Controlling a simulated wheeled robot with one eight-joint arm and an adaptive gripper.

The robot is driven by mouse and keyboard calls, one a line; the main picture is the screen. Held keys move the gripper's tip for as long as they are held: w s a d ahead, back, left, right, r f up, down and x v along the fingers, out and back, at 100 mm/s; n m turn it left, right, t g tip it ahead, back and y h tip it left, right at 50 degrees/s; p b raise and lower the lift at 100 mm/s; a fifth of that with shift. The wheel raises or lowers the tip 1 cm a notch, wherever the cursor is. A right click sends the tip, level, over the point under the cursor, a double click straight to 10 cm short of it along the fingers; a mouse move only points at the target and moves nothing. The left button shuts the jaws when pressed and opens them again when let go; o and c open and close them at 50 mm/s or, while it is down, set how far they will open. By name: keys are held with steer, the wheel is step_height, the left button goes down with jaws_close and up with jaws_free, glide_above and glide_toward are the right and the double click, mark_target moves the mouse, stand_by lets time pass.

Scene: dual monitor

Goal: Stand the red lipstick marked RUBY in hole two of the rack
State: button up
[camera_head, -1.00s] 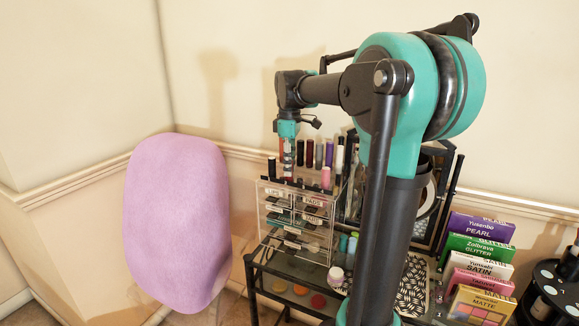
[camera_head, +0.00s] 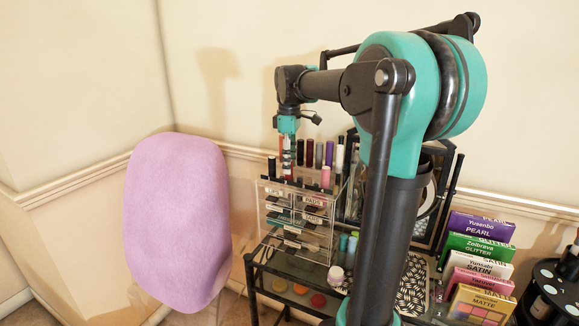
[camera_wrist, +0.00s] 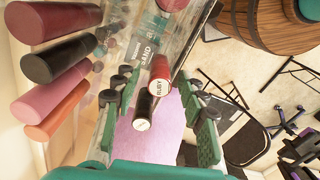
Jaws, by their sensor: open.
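In the wrist view the red lipstick marked RUBY (camera_wrist: 160,76) shows its labelled end between the open fingers of my gripper (camera_wrist: 160,112), with gaps to both sides. A black lipstick with a pale end label (camera_wrist: 143,112) is beside it, also between the fingers. In the head view my gripper (camera_head: 287,150) points down over the row of lipsticks at the clear organizer (camera_head: 292,225). Red shows at the fingers there, but the lipstick's lower end is hidden. The rack's holes and their numbers cannot be made out.
Several dark, purple and white lipsticks (camera_head: 329,153) stand right of my gripper, and a pink one (camera_head: 325,177) is nearer. A black one (camera_head: 271,166) stands to the left. Labelled palettes (camera_head: 480,250) stand at the right. A lilac chair back (camera_head: 178,225) is at the left.

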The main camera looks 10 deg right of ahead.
step_height(320, 180, up, 11)
stand_by(0.3)
